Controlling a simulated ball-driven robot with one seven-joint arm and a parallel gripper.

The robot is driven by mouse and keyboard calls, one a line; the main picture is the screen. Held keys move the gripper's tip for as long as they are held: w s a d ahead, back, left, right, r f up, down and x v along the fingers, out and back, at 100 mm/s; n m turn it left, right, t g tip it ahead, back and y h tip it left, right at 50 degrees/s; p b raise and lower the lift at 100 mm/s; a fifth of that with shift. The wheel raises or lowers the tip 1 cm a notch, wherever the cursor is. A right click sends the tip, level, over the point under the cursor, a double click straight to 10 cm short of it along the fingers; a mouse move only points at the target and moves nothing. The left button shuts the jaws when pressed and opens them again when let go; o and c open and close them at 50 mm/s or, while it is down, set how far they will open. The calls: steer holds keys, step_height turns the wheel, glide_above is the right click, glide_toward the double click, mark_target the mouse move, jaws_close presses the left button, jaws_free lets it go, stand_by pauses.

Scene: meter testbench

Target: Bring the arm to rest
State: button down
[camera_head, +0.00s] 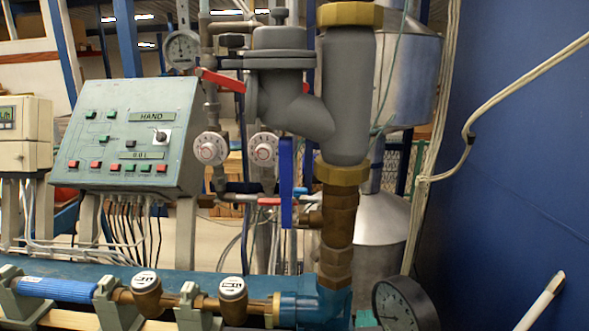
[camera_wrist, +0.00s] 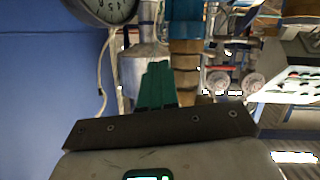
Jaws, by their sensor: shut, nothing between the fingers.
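My gripper (camera_wrist: 157,68) shows in the wrist view as two green fingers closed together, with nothing between them. They stick up from a dark mounting bar (camera_wrist: 160,127). The wrist view is upside down, with the pipework behind the fingers. The fingers look clear of the pipes, but their distance to them is hard to judge. I cannot make out my gripper in the head view.
A brass and grey pipe column (camera_head: 340,215) with a blue lever (camera_head: 286,180) stands in the middle. A round gauge (camera_head: 398,305) is below it, and also at the wrist view's top left (camera_wrist: 105,6). A control panel (camera_head: 130,135) is left; a blue wall (camera_head: 520,180) is right.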

steer(key=s+d+f+g, duration=0.4)
steer(key=d+f, duration=0.2)
steer(key=f, duration=0.4)
steer(key=s+d+f+g, duration=0.3)
steer(key=s+d+f, duration=0.2)
steer(key=d+f, duration=0.3)
steer(key=s+d+f+g+y, duration=0.1)
steer(key=s+f+g, duration=0.2)
steer(key=s+f, duration=0.3)
steer(key=s+d+f+g+y, duration=0.1)
steer(key=s+d+f+g, duration=0.1)
steer(key=s+f, duration=0.5)
steer(key=s+g, duration=0.1)
steer(key=s, duration=0.3)
steer(key=shift+s+d+m, duration=0.2)
steer(key=shift+m, duration=0.2)
